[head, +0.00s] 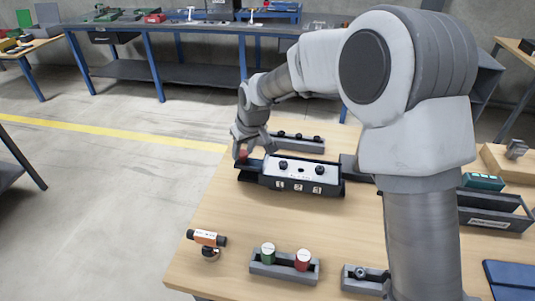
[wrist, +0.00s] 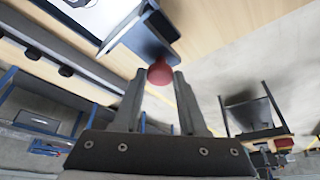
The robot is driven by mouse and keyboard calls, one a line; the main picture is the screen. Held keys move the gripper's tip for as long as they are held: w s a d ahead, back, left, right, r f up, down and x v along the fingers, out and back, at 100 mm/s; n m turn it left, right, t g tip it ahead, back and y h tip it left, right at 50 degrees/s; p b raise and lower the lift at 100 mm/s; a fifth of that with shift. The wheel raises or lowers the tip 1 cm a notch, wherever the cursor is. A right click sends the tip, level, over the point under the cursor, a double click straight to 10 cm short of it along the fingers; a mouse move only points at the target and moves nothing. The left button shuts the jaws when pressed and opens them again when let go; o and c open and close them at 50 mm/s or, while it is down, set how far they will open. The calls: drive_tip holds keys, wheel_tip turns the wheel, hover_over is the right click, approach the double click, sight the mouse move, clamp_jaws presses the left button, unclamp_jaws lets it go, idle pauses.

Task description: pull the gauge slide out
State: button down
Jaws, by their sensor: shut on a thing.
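The gauge box (head: 301,176) has a white top with two black knobs and number labels on its front, and stands on the wooden table. A dark piece, apparently the gauge slide (head: 247,174), sticks out at its left end; it also shows in the wrist view (wrist: 148,38). A red knob (head: 243,154) sits at the slide's outer end, and in the wrist view the knob (wrist: 160,72) is between my fingertips. My gripper (head: 240,150) is shut on this red knob. How far the slide reaches inside the box is hidden.
In front are an orange and black tool (head: 207,238), a holder with green and red pieces (head: 285,267) and another small holder (head: 362,279). Bare table lies left of the box.

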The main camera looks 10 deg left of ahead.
drive_tip(key=a, duration=0.7)
drive_tip(key=shift+a, duration=0.15)
drive_tip(key=shift+s+r, duration=0.1)
drive_tip(key=shift+r, duration=0.05)
drive_tip(key=shift+c, duration=2.3)
unclamp_jaws()
drive_tip(key=shift+a, duration=0.1)
